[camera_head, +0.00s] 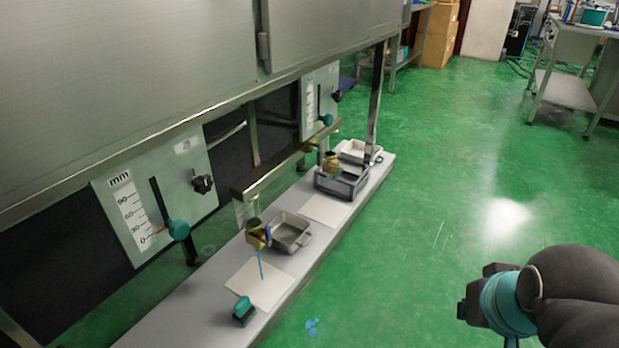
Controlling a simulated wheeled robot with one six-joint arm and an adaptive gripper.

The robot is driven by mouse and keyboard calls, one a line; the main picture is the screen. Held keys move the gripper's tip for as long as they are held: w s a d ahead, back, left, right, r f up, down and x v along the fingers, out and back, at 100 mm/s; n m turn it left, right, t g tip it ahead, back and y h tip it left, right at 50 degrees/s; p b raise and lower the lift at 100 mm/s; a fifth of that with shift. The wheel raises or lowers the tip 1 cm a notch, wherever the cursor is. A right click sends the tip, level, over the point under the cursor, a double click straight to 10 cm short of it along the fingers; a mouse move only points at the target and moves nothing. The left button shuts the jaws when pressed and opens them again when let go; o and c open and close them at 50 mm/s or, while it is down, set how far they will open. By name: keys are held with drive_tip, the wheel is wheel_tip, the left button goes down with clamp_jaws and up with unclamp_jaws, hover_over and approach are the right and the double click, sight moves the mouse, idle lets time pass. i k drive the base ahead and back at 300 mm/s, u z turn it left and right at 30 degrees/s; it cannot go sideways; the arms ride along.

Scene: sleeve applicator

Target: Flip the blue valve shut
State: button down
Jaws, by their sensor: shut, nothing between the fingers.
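A brass valve (256,234) hangs under the grey rail of the machine, left of centre in the head view. A thin light-blue lever (260,264) points almost straight down from it, above a pale square plate (262,285) on the bench. I take this lever to be the blue valve's handle. My dark arm with a teal ring shows at the lower right, well apart from the valve. No gripper fingers can be made out.
A long grey bench (190,332) runs under the machine. A grey tray (290,232) stands right of the valve and a teal block (243,311) in front. A second brass valve (331,161) is farther back. The green floor between my arm and the bench is mostly clear.

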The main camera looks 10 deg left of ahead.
sight(268, 241)
drive_tip(key=k, duration=0.55)
drive_tip(key=u, duration=0.5)
drive_tip(key=i, duration=1.15)
drive_tip(key=z, duration=0.4)
